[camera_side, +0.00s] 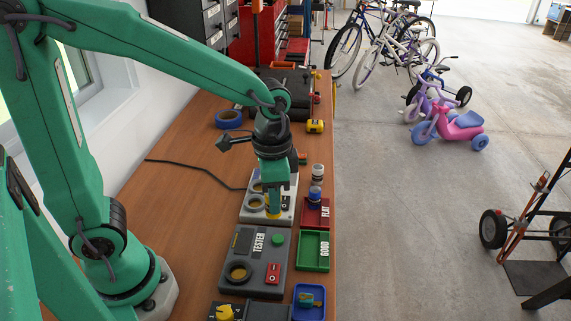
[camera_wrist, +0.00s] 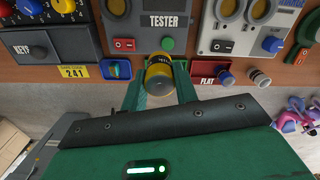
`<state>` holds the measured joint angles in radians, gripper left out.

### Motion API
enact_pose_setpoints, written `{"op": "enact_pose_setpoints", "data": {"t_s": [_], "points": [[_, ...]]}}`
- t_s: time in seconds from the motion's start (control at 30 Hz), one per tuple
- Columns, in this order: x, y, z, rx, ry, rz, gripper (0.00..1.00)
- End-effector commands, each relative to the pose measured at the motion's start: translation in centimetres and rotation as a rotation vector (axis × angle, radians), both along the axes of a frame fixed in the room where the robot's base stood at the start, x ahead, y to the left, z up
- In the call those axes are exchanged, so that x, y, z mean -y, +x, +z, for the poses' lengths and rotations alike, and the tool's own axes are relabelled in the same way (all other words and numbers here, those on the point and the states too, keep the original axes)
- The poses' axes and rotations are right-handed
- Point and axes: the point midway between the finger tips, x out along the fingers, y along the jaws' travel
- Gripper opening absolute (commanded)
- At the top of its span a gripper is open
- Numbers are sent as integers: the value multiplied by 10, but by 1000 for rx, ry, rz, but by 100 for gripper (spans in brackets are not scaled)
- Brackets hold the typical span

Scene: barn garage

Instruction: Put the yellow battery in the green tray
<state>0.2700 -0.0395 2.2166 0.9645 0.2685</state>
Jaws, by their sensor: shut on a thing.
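My gripper (camera_side: 273,204) is shut on the yellow battery (camera_wrist: 159,76), above the charger unit in the side view. In the wrist view the battery sits between the two green fingers of my gripper (camera_wrist: 160,90), its dark end towards the camera. In the side view only a small yellow part of the battery (camera_side: 273,213) shows below the fingers. The green tray (camera_side: 303,251), marked GOOD, lies at the right edge of the bench, nearer the camera than my gripper, and looks empty.
The grey tester (camera_side: 245,275) stands left of the green tray. The red FLAT tray (camera_side: 317,222) and blue tray (camera_side: 298,316) lie on either side of it. A blue battery (camera_side: 315,197) and a pale battery (camera_side: 318,172) stand near the red tray. The bench drops off at right.

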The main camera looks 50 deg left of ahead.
Motion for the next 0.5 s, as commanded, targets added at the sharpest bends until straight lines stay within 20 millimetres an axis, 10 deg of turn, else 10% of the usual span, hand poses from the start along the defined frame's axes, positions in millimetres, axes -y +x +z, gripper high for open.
{"op": "enact_pose_setpoints", "data": {"t_s": [0.5], "points": [[91, -13, -14, 0, 0, 251, 0]]}}
